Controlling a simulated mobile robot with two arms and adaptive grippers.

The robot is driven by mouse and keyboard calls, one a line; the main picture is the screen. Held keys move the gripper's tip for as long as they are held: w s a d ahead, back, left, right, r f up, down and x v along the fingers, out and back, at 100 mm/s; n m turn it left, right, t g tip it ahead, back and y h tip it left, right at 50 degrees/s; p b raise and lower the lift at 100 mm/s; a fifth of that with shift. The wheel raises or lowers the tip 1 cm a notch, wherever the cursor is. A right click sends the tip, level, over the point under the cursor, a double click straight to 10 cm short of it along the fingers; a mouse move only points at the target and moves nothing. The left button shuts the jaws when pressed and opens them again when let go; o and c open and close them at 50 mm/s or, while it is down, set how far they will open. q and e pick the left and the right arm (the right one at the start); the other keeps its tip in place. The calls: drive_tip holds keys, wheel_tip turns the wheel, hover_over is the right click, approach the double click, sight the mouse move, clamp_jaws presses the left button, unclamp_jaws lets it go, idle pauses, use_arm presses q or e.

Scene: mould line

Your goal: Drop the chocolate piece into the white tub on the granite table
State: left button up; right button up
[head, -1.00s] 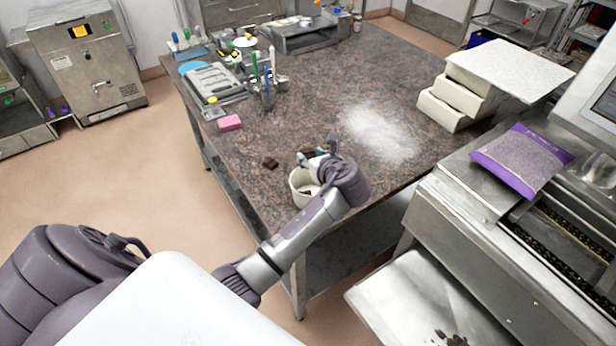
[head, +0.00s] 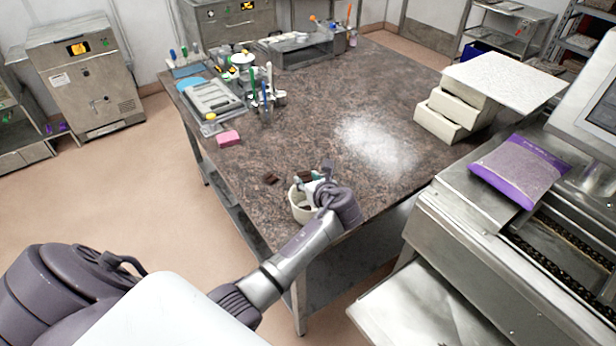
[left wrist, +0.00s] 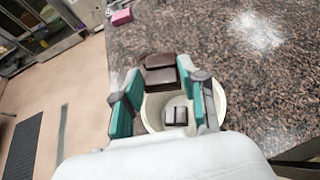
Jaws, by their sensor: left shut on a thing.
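The white tub (head: 300,212) stands near the front-left edge of the granite table (head: 310,110); its rim shows in the left wrist view (left wrist: 220,101). My left gripper (head: 310,178) is above the tub, its teal-padded fingers (left wrist: 158,76) shut on a dark brown chocolate piece (left wrist: 161,77). In the head view the held piece (head: 306,175) appears over the tub's far rim; its exact height is unclear. Another chocolate piece (left wrist: 176,115) lies inside the tub. A loose chocolate piece (head: 271,178) lies on the table left of the tub. My right gripper is not in view.
A pink sponge (head: 228,138) and a tray of tools (head: 215,101) are at the table's left. Cream stacked boxes (head: 447,115) stand at the right. A steel machine with a purple bag (head: 520,171) is to the right.

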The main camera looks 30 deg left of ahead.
use_arm(q)
drive_tip(key=o, duration=1)
drive_tip(key=shift+d, duration=0.1)
drive_tip(key=v, duration=1.2)
